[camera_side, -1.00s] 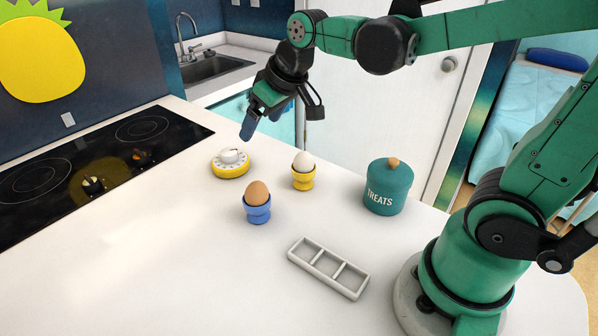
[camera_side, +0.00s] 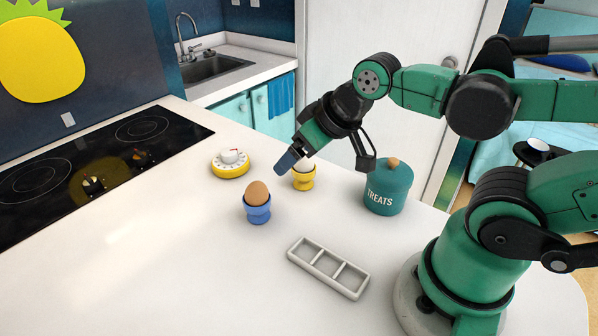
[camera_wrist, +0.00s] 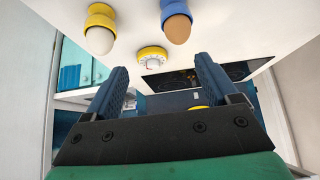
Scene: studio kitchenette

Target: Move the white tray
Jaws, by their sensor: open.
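The white tray (camera_side: 328,267) lies flat on the white counter in the side view, near the front of my base. It has three open compartments in a row and looks empty. My gripper (camera_side: 289,160) is in the air behind and to the left of the tray, near the yellow egg cup. It is open with nothing between its fingers. Its two blue fingers (camera_wrist: 160,88) show apart in the wrist view. The tray is not visible in the wrist view.
A brown egg in a blue cup (camera_side: 258,212) and a white egg in a yellow cup (camera_side: 303,181) stand behind the tray. A yellow timer (camera_side: 230,168), a teal TREATS jar (camera_side: 388,190) and a black hob (camera_side: 90,175) are around. The counter left of the tray is clear.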

